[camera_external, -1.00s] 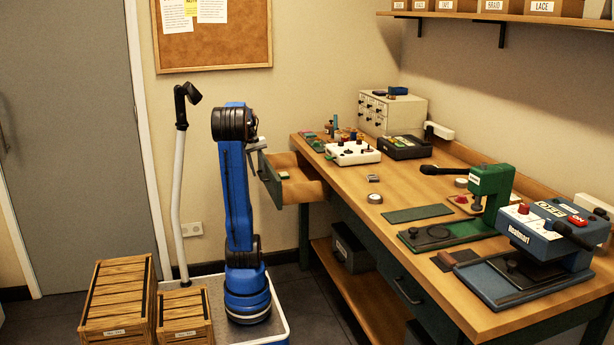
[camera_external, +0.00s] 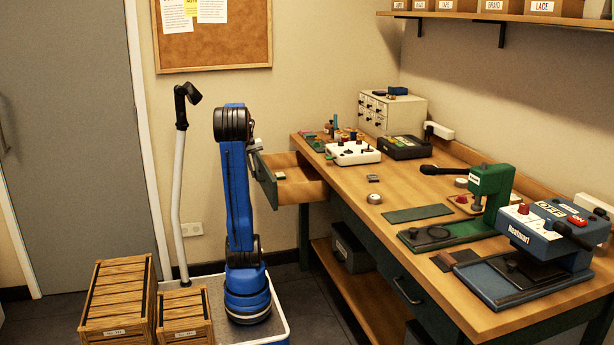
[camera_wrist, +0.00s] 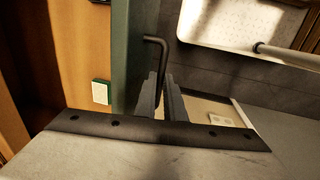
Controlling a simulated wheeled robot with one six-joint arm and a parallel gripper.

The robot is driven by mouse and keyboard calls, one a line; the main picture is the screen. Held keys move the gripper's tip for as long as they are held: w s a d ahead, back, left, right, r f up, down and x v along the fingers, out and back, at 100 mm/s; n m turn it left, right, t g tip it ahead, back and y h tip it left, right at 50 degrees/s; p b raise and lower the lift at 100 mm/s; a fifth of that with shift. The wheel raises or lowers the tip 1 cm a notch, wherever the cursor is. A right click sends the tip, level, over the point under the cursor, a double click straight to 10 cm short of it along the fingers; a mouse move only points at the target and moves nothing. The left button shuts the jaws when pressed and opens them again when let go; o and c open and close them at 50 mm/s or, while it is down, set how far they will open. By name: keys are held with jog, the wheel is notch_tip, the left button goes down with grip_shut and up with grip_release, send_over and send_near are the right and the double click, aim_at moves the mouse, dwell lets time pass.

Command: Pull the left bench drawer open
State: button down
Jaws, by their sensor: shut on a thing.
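The left bench drawer stands open, sticking out of the bench's far left end. Its green front (camera_external: 265,180) and bare wooden inside (camera_external: 305,190) show in the external view. In the wrist view the green front (camera_wrist: 130,50) runs upright, with the wooden drawer floor (camera_wrist: 75,50) to its left. A dark bent bar handle (camera_wrist: 158,43) is on the front's outer side. My gripper (camera_wrist: 162,78) is shut on this handle, its two fingers around it. In the external view my gripper (camera_external: 254,146) is at the drawer front, partly hidden by my arm.
A small pale, green-edged item (camera_wrist: 101,92) lies in the drawer; it also shows in the external view (camera_external: 280,175). The bench top (camera_external: 400,190) carries a white control box (camera_external: 352,153), a green press (camera_external: 490,188) and other tools. Wooden crates (camera_external: 117,300) stand at the lower left.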

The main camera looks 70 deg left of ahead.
jog(key=shift+s, duration=1.2)
jog(key=c, duration=1.8)
grip_release()
jog(key=shift+c, duration=0.2)
jog(key=s+r, duration=0.3)
jog(key=r, duration=1.4)
